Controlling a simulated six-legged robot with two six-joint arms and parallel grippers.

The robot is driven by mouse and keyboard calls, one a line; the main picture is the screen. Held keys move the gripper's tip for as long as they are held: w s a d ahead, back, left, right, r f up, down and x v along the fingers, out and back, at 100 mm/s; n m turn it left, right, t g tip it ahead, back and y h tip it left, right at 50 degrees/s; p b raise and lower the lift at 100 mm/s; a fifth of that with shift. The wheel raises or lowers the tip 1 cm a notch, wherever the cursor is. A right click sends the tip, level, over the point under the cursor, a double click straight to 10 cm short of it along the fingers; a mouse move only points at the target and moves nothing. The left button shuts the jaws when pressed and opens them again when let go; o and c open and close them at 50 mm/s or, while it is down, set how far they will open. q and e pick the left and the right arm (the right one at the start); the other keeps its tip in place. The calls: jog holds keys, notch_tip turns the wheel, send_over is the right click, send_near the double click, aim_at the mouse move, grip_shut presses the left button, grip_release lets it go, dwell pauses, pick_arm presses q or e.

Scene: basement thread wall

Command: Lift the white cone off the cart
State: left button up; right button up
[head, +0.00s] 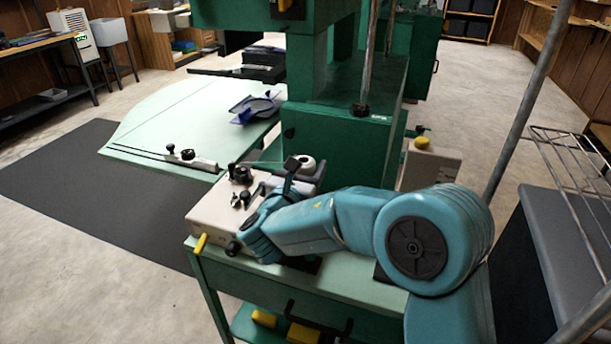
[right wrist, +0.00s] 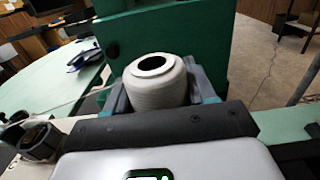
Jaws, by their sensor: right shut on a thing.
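The white cone (head: 307,163) is a small pale spool with a dark hole in its top, near the back edge of the cart (head: 350,288). The right wrist view shows the cone (right wrist: 158,88) upright between the grey fingers of my right gripper (right wrist: 160,98). The gripper is shut on it. In the head view, my right arm reaches in from the right and partly hides the gripper (head: 303,174). The cone's base is hidden, so I cannot tell whether it touches anything below. My left gripper is not in view.
A cream box with black knobs (head: 215,212) sits on the cart beside my gripper. A large green machine (head: 345,140) stands close behind. A pale green table (head: 150,122) lies to the left. A metal pole (head: 525,110) and wire rack (head: 580,165) are at right.

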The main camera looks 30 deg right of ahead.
notch_tip(320, 180, up, 20)
jog(key=p, duration=0.5)
notch_tip(320, 180, up, 4)
jog(key=p, duration=0.4)
